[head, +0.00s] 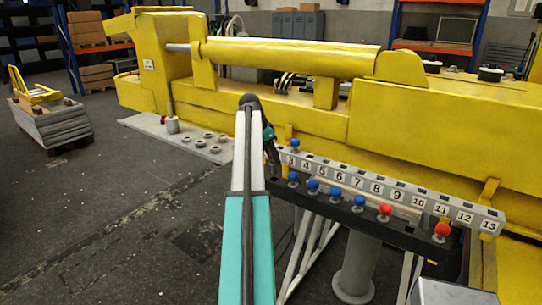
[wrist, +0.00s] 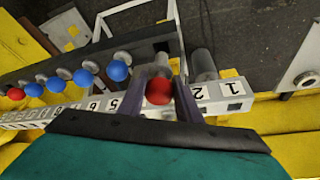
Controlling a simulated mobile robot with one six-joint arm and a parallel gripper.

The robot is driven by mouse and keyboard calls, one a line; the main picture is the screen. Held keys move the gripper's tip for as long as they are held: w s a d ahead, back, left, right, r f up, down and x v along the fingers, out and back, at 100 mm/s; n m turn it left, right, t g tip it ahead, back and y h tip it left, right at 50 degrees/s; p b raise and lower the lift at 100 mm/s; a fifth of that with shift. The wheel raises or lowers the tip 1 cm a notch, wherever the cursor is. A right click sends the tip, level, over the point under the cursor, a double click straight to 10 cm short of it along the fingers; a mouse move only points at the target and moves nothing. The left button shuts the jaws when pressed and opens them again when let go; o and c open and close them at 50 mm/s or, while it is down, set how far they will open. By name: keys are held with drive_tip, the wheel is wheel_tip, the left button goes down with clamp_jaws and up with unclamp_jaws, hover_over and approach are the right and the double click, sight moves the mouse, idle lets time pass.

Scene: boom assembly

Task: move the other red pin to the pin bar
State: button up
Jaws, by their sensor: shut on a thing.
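My gripper (wrist: 160,104) is shut on a red-headed pin (wrist: 158,90), with one dark finger on each side. It is at the low-number end of the white numbered bar (wrist: 216,106), between the 4 and the 2. I cannot tell whether the pin is seated or above the bar. In the head view my gripper (head: 273,155) is mostly hidden by my arm, and the held pin does not show clearly. Red pins stand on the dark rail (head: 405,238) in front of the numbered bar (head: 400,190): one red pin (head: 385,210) and another red pin (head: 441,231).
The yellow boom (head: 290,55) lies behind. A grey plate (head: 190,140) with rings is at left. The left floor is open.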

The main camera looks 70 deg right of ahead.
sight(273, 170)
drive_tip(key=shift+f, duration=0.4)
drive_tip(key=shift+f+b, duration=1.35)
drive_tip(key=shift+f, duration=1.55)
idle(0.7)
drive_tip(key=o, duration=1.3)
drive_tip(key=shift+a, duration=0.1)
drive_tip(key=b+v, duration=0.4)
drive_tip(key=v, duration=0.9)
drive_tip(key=shift+a+r, duration=0.15)
drive_tip(key=shift+r, duration=0.15)
